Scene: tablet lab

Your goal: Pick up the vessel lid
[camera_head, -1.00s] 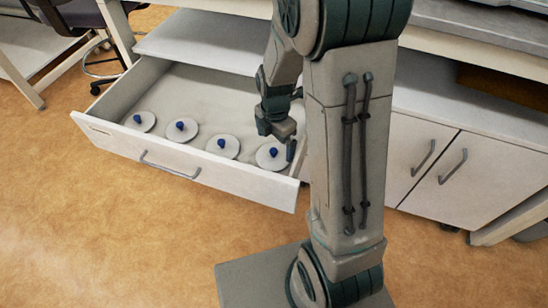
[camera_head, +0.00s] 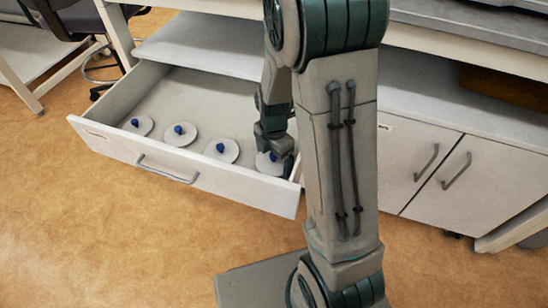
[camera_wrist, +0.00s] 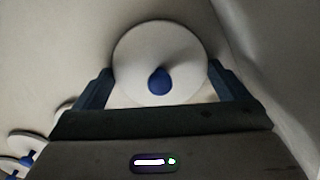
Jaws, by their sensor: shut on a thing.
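Several white disc lids with blue knobs lie in a row in the open drawer. The rightmost vessel lid (camera_head: 266,168) is at my gripper (camera_head: 277,152), low in the drawer's right end, and my gripper partly hides it. In the wrist view the same lid (camera_wrist: 160,45) is between the fingers of my gripper (camera_wrist: 160,88), one finger at each side, with the blue knob toward the camera. My gripper is shut on this lid. I cannot tell whether it is clear of the drawer floor.
The other lids (camera_head: 221,151) lie to the left in the open drawer (camera_head: 200,95). The drawer's front panel (camera_head: 120,150) and right wall stand close to my gripper. Closed cabinet doors (camera_head: 415,165) are to the right. A chair (camera_head: 75,15) stands at the back left.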

